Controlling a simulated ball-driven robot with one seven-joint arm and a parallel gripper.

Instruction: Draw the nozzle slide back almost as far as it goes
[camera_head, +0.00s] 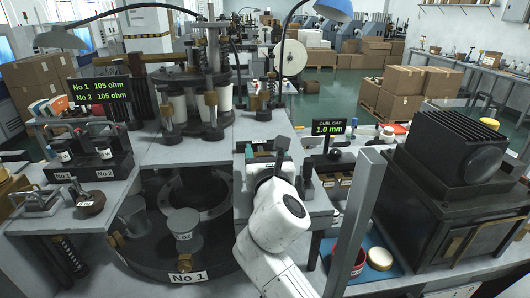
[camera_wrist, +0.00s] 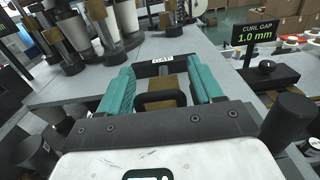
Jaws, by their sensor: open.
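My gripper (camera_wrist: 162,78) is open, its two teal fingers spread to left and right in the wrist view. Between them is a brass-coloured block with a dark loop handle (camera_wrist: 160,98), which appears to be the nozzle slide. The fingers stand apart from the handle on both sides, with no clear contact. A small white label (camera_wrist: 163,60) sits just beyond it; I cannot read it. In the head view my white arm covers most of this spot, and the slide is hidden. How far the slide stands along its travel cannot be told.
A display reading CURL GAP 1.0 mm (camera_head: 328,127) stands right of my gripper; it also shows in the wrist view (camera_wrist: 258,33). A grey post (camera_head: 355,220) rises to the right. A machine with rods and white cups (camera_head: 190,103) stands left. A dark finned machine (camera_head: 455,170) is far right.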

